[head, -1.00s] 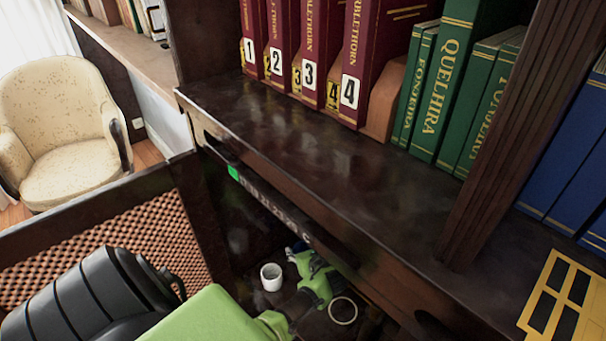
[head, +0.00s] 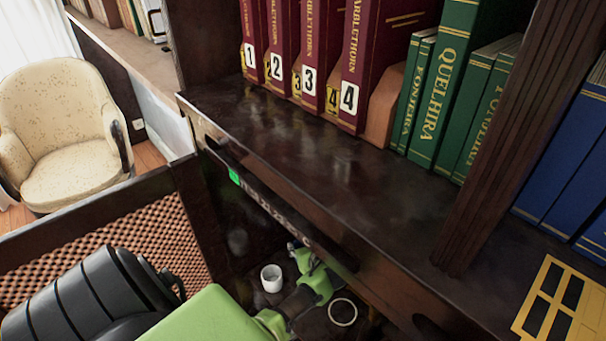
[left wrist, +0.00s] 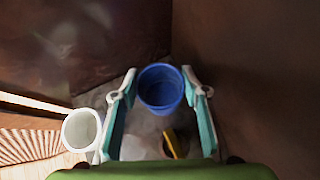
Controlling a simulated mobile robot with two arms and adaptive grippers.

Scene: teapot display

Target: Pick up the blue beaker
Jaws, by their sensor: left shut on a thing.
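The blue beaker (left wrist: 160,88) stands between the two fingers of my left gripper (left wrist: 160,92) in the left wrist view. Its open top faces the camera, and the fingers press on its sides near the tips. In the head view my left gripper (head: 303,262) reaches into the dark cabinet space under the shelf, and I cannot make out the beaker there. My right gripper is not in view.
A white cup (head: 271,278) stands just left of my left gripper; it also shows in the left wrist view (left wrist: 81,130). A pale ring (head: 342,312) lies to the right. The shelf edge (head: 290,215) overhangs the space. Cabinet walls are close.

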